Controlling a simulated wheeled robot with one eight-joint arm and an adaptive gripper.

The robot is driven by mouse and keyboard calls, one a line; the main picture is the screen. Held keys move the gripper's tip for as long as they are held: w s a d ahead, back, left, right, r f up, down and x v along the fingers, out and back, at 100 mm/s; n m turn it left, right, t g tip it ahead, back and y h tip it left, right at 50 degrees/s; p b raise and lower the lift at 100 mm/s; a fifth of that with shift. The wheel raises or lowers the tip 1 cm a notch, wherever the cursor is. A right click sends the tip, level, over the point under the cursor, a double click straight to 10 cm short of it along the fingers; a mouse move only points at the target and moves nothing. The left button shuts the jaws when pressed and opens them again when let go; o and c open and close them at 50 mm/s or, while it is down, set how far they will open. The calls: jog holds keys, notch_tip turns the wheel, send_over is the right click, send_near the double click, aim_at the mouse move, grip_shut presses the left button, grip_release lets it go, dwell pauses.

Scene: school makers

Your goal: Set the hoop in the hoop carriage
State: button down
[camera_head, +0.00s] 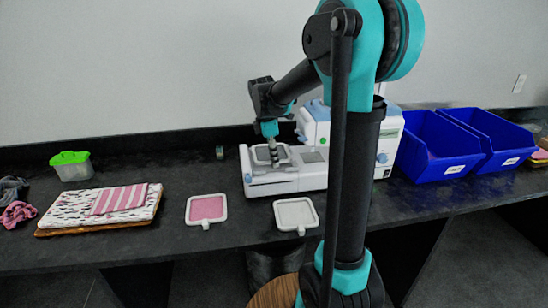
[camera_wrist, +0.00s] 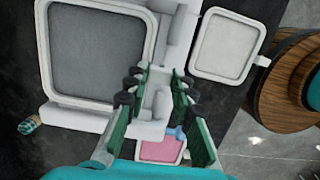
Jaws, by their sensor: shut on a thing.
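The held hoop is a square white frame with grey fabric. It lies over the left part of the white machine's bed in the head view (camera_head: 259,154) and fills the upper left of the wrist view (camera_wrist: 98,45). My gripper (camera_head: 271,150) points down at it. In the wrist view my gripper (camera_wrist: 152,98) is shut at the hoop's lower right corner, around a pale part; the exact contact is partly hidden by the fingers. Pale machine parts (camera_wrist: 178,30) lie close along the hoop's right side. I cannot tell whether the hoop is seated in the carriage.
A pink hoop (camera_head: 207,209) and a grey-white hoop (camera_head: 296,214) lie on the dark table in front of the machine (camera_head: 392,135). Folded fabrics (camera_head: 85,211) and a green-lidded box (camera_head: 71,166) are left. Blue bins (camera_head: 438,150) stand right. A small spool (camera_head: 220,153) is behind.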

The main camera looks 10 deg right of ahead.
jog(key=shift+f, duration=0.15)
jog(key=c, duration=1.3)
grip_release()
jog(key=r, duration=0.4)
jog(key=a+r, duration=0.1)
jog(key=r, duration=0.7)
jog(key=shift+a+r, duration=0.1)
jog(key=shift+a, duration=0.3)
